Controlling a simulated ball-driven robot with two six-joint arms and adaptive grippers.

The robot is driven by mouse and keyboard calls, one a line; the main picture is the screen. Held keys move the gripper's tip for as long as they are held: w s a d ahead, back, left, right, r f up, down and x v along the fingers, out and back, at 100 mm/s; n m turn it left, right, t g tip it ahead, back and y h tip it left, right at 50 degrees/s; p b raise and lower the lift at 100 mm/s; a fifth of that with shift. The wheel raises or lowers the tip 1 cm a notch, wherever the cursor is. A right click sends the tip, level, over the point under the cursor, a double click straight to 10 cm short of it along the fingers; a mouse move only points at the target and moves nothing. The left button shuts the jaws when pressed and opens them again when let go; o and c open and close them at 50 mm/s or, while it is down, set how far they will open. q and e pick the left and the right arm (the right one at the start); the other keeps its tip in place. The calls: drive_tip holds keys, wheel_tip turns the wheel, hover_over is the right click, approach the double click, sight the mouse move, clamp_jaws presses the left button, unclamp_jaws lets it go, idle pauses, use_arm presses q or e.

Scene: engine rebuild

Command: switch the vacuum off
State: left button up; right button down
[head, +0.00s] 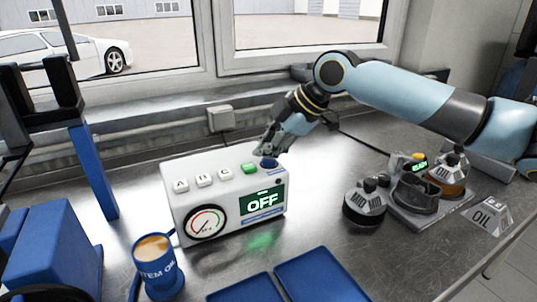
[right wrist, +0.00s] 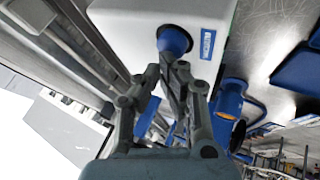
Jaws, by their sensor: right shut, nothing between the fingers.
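The vacuum unit (head: 225,215) is a white box on the metal bench with a dial gauge, a green display (head: 262,202) reading "OFF", and a row of buttons on top. A blue knob (head: 268,163) sits at the right end of its top; it also shows in the right wrist view (right wrist: 174,40). My right gripper (head: 264,150) is shut and empty, its fingertips (right wrist: 172,64) right at the blue knob. I cannot tell whether they touch it. A green button (head: 250,168) lies just left of the knob.
A blue cup (head: 157,268) stands in front of the box. Blue trays (head: 320,278) lie at the front. Bench between is clear.

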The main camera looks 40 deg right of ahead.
sight(267, 160)
wheel_tip(267, 160, up, 6)
drive_tip(key=p, duration=0.5)
drive_tip(key=shift+r+p, duration=0.1)
drive_tip(key=shift+p, duration=0.25)
drive_tip(key=shift+s, duration=0.1)
idle(0.3)
